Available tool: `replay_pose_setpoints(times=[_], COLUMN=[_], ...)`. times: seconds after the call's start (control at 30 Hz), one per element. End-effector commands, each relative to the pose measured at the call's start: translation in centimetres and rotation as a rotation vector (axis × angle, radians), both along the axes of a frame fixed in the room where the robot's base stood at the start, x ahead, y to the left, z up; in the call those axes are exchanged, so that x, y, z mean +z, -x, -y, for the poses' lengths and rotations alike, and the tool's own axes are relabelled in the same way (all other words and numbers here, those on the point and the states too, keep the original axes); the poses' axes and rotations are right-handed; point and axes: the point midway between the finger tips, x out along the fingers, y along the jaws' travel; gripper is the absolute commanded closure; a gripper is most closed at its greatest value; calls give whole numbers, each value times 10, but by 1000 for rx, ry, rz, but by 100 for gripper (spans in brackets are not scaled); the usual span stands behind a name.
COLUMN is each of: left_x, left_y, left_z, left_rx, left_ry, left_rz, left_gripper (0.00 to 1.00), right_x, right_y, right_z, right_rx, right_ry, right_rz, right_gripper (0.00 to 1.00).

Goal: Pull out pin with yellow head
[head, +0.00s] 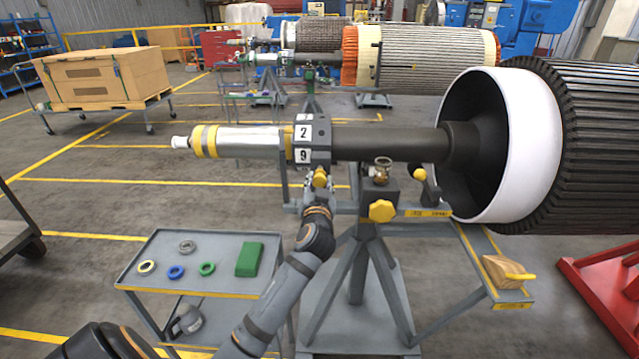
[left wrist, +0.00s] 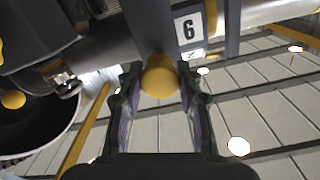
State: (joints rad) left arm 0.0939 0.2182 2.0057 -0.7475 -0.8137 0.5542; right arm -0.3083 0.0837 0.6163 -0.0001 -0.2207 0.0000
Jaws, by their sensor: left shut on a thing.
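The pin's round yellow head (head: 320,178) sticks out below the block with the "2" and "9" plates, beneath the rotor shaft (head: 375,144). My left gripper (head: 319,190) reaches up to it from below and is shut on it. In the left wrist view the yellow head (left wrist: 160,77) sits between the two fingertips, against the dark block beside a "6" plate (left wrist: 188,27). The pin's shank is hidden behind its head. My right gripper is not in view.
The rotor stand (head: 357,270) carries a yellow knob (head: 382,211) and a yellow-ended handle (head: 420,174) right of the pin. A grey cart (head: 215,272) with coloured rings and a green block stands at left. A wooden block (head: 505,271) lies on a side shelf.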

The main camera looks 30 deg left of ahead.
Motion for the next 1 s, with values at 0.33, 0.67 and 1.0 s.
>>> replay_pose_setpoints(times=[0.33,0.67,1.0], left_x=[0,1,-1], left_y=[1,2,51], left_z=[1,2,33], left_rx=[-2,-2,-4], left_ry=[3,2,9], left_rz=[2,3,3], left_gripper=[44,41,41], right_x=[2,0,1], right_y=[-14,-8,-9], right_z=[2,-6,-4], right_rx=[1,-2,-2], right_ry=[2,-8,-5], right_rz=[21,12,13], right_gripper=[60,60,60])
